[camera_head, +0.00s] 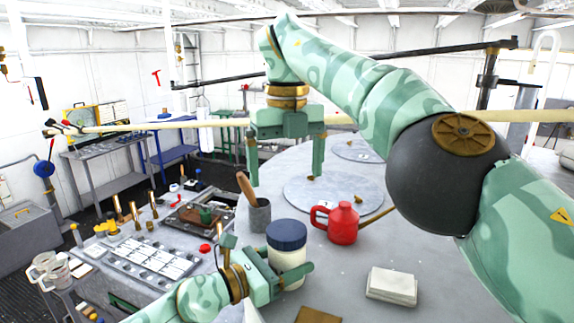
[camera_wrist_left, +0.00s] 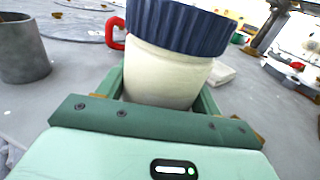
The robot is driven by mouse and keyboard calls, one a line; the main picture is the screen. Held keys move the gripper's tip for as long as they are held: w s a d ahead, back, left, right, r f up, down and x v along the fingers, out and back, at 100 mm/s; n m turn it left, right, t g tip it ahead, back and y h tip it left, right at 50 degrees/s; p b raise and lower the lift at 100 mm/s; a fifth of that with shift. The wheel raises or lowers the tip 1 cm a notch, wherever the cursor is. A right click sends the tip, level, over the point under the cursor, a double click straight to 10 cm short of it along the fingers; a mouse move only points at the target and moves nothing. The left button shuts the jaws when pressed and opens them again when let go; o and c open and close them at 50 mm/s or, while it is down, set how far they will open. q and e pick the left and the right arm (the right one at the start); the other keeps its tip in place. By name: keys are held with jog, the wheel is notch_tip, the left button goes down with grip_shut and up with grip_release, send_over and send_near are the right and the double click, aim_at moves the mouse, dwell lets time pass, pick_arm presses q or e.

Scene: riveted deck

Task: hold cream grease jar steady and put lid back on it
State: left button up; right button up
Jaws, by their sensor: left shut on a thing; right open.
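The cream grease jar (camera_head: 291,262) stands upright on the grey deck table at front centre. Its dark blue ribbed lid (camera_head: 286,234) sits on its mouth; in the left wrist view the lid (camera_wrist_left: 182,22) covers the top of the jar (camera_wrist_left: 165,75). Whether it is screwed down cannot be told. My left gripper (camera_head: 275,266) is shut on the jar's body, one finger on each side, below the lid. My right gripper (camera_head: 286,165) is open and empty, pointing down, above and behind the jar, clear of the lid.
A red can (camera_head: 342,224) stands behind and right of the jar. A grey cup (camera_head: 259,215) with a wooden handle in it stands behind left. A white folded stack (camera_head: 391,286) lies front right. Small parts and a tray (camera_head: 150,258) crowd the left.

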pick_arm(q)
jog(key=o, duration=2)
jog(key=shift+c, duration=0.2)
jog(key=v, duration=0.4)
jog(key=b+v, duration=0.1)
jog(key=v, duration=0.2)
jog(key=shift+s+a+f+b, duration=0.15)
jog(key=shift+a+f+b, duration=0.15)
jog(key=shift+a, duration=0.1)
pick_arm(e)
jog(key=b, duration=0.4)
send_over(287, 228)
notch_tip(287, 228, down, 6)
jog(key=shift+f+b, duration=0.15)
jog(key=shift+b, duration=0.15)
pick_arm(q)
jog(key=v, duration=0.8)
jog(key=shift+s+a+r, duration=0.15)
jog(key=shift+s+r, duration=0.05)
jog(key=shift+r, duration=0.1)
